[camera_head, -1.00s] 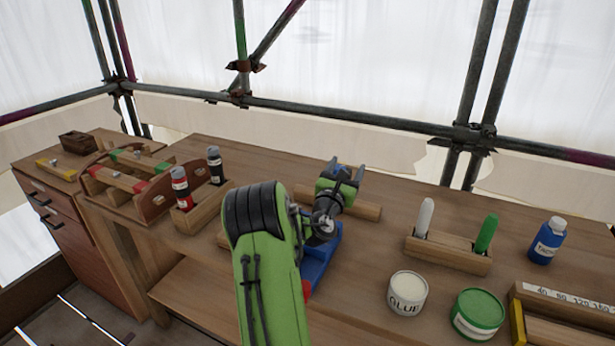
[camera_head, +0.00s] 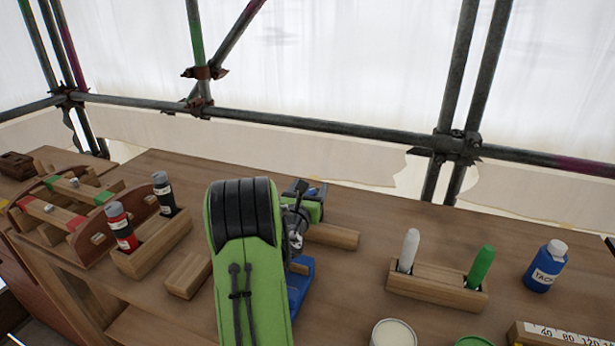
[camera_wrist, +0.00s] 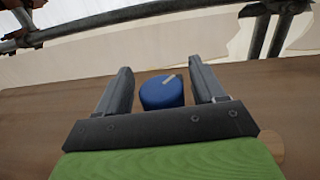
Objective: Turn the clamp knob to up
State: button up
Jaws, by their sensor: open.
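The clamp knob (camera_wrist: 160,95) is a blue round knob with a pale pointer mark on its top. In the wrist view the mark slants toward the upper right. My gripper (camera_wrist: 160,68) is open, with one grey finger to each side of the knob and a visible gap on both sides. No contact shows. In the head view my gripper (camera_head: 312,197) is over the bench, above a blue clamp part (camera_head: 300,285). My green arm hides much of the clamp there, and I cannot make out the knob clearly.
On the wooden bench (camera_head: 350,270), a rack (camera_head: 150,248) with red and black bottles stands left. A rack (camera_head: 435,290) with white and green sticks and a blue bottle (camera_head: 546,266) stand right. Scaffold pipes (camera_head: 300,122) run behind.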

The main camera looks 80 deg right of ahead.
jog(key=shift+d+r, duration=0.1)
jog(key=shift+d, duration=0.3)
jog(key=shift+a, duration=0.1)
jog(key=c, duration=1)
jog(key=shift+o, duration=0.2)
jog(key=t+p, duration=0.1)
jog(key=p, duration=0.4)
jog(key=shift+r+n, duration=0.15)
jog(key=shift+n, duration=0.25)
